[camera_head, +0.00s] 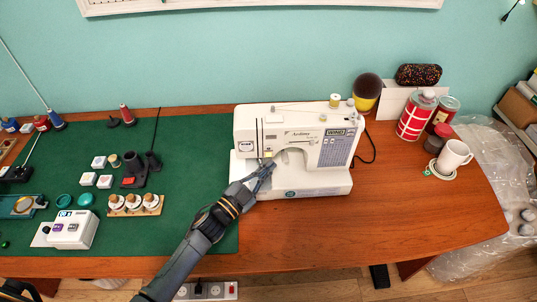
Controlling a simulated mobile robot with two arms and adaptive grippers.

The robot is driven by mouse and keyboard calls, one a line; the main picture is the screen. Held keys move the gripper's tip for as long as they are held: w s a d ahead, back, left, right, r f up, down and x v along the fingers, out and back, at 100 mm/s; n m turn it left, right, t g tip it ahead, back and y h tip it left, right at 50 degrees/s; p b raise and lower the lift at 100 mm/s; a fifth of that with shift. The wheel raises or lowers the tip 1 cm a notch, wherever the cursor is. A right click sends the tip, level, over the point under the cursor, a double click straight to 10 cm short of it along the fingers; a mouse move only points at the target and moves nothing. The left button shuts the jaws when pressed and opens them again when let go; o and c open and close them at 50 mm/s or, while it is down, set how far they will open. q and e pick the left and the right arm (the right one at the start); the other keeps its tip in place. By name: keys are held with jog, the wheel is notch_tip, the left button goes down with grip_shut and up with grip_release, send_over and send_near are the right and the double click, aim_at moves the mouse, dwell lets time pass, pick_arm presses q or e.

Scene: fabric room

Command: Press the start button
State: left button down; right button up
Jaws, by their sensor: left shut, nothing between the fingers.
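A white sewing machine (300,125) stands upright on the wooden table, right of the green mat. My left gripper (266,170) is at the machine's left front, below its head and near the needle area. Its fingers look shut with nothing between them. I cannot tell whether the fingertips touch the machine. The start button is too small to make out, or is hidden by the gripper. My right gripper does not show at the machine; only a dark arm part is at the bottom left corner.
The green mat (200,225) holds a small white device (74,230), a wooden spool rack (135,205) and small boxes. Red-and-white cans (416,115) and a white mug (454,157) stand at the right. The wooden table (400,215) is clear at front right.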

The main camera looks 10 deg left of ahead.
pick_arm(q)
jog(key=shift+s+d+p, duration=0.2)
jog(key=shift+s, duration=0.65)
jog(key=shift+s+d+p, duration=0.25)
jog(key=shift+s, duration=0.6)
jog(key=shift+s+d+p, duration=0.2)
jog(key=shift+s, duration=0.65)
